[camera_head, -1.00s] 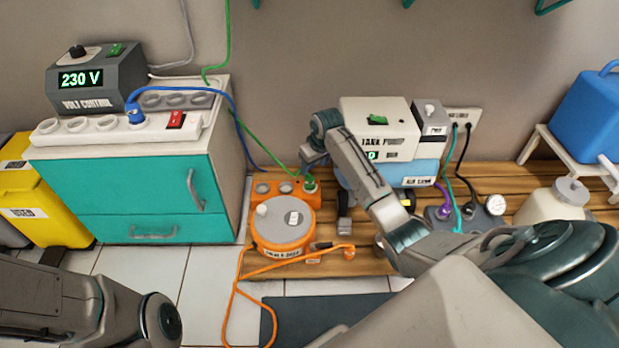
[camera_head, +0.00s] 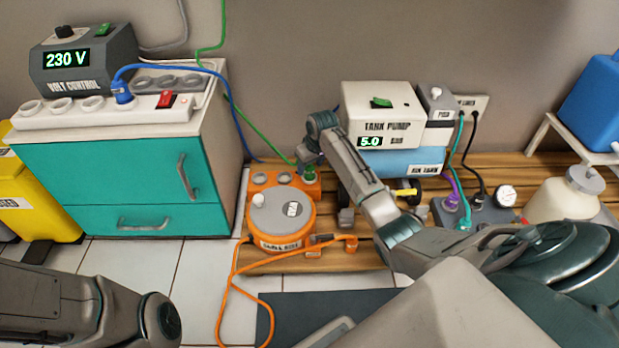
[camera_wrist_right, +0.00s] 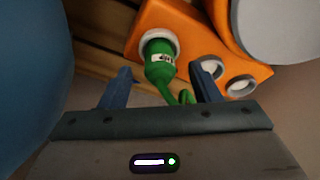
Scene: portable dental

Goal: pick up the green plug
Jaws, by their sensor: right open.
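The green plug (camera_head: 310,174) sits in the right-hand socket of the orange reel's socket block (camera_head: 263,190), with a green cable running up to the left. In the right wrist view the plug (camera_wrist_right: 159,66) stands in a white-rimmed socket, its cable bending towards the gripper. My right gripper (camera_wrist_right: 166,84) is open, with its two blue-grey fingers apart on either side of the plug's cable end. The plug's body lies just beyond the fingertips, and I see no contact. In the head view the right gripper (camera_head: 308,156) is just above the plug, partly hidden by its own wrist. My left gripper is out of view.
Two empty sockets (camera_wrist_right: 226,76) lie beside the plug. The orange reel (camera_head: 281,225) stands in front, its orange cable trailing onto the floor. The tank pump (camera_head: 378,108) on a blue tank is close to the right. A teal cabinet (camera_head: 110,185) stands left.

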